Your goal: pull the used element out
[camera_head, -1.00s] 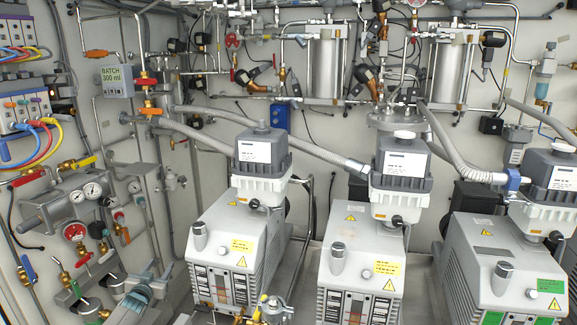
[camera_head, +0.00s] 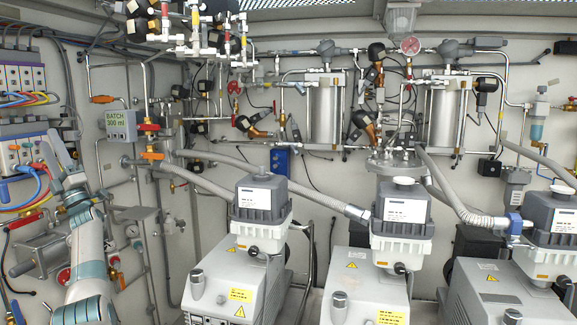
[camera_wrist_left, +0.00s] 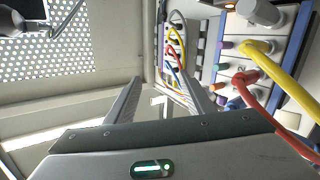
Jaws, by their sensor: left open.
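No used element can be made out by itself. The left pump's grey-and-white filter housing (camera_head: 262,205) has a dark grey knob on top. The middle pump's filter housing (camera_head: 402,222) and the right pump's filter housing (camera_head: 552,232) each have a pale round top. My left gripper (camera_head: 60,158) is raised at the far left, in front of the cable panel and well away from the pumps. In the left wrist view its two fingers (camera_wrist_left: 162,95) are spread with nothing between them. My right gripper is out of view.
Panels with coloured cables (camera_head: 22,150) stand close behind my left gripper; they also fill the right of the wrist view (camera_wrist_left: 250,70). Ribbed hoses (camera_head: 330,205) run to the pumps. Two metal cylinders (camera_head: 325,115) hang on the back wall. A BATCH display (camera_head: 118,124) is at left.

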